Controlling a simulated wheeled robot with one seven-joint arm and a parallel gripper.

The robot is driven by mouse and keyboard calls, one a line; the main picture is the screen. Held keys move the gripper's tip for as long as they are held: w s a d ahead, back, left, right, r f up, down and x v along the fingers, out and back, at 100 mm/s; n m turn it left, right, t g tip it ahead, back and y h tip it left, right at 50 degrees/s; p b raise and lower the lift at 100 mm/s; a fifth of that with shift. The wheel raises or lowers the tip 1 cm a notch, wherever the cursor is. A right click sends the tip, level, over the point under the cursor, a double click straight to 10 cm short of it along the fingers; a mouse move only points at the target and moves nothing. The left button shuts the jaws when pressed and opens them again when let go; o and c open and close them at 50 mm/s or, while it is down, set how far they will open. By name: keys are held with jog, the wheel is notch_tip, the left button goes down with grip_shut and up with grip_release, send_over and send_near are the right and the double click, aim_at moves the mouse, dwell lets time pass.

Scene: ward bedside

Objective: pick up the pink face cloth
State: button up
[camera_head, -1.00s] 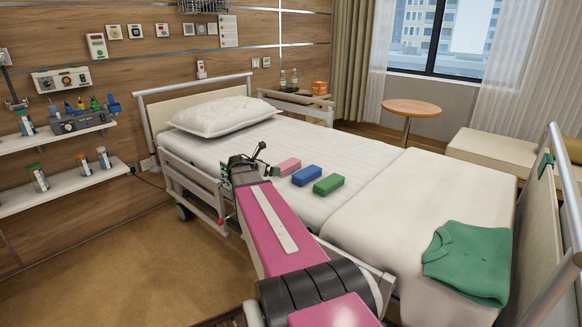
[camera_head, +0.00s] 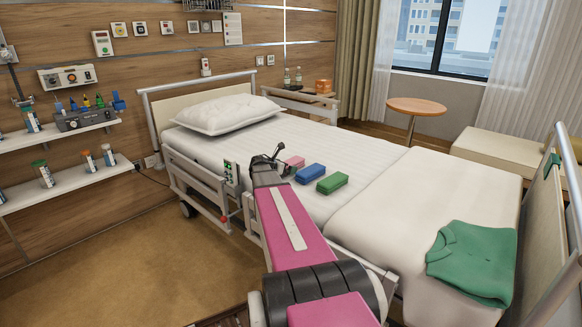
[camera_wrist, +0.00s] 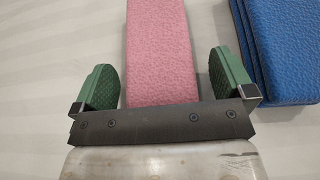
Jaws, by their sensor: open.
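The pink face cloth (camera_head: 294,162) lies folded on the white bed sheet, left of the blue cloth, and my arm partly hides it in the head view. In the wrist view the pink cloth (camera_wrist: 161,50) runs lengthwise between the two green finger pads of my gripper (camera_wrist: 170,80). My gripper is open, with a gap between each pad and the cloth's sides. The cloth's near end is hidden behind the gripper's dark crossbar. In the head view my gripper (camera_head: 275,156) is over the bed beside the cloth.
A folded blue cloth (camera_head: 311,173) lies just right of the pink one; it also shows close to the right finger in the wrist view (camera_wrist: 285,45). A green cloth (camera_head: 332,183) lies further right. The bed rail (camera_head: 195,172) borders the bed's left side. A pillow (camera_head: 228,115) lies at the head.

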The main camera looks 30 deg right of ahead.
jog(key=shift+d, duration=0.1)
jog(key=c, duration=1)
jog(key=shift+o, duration=0.2)
jog(key=shift+r, duration=0.1)
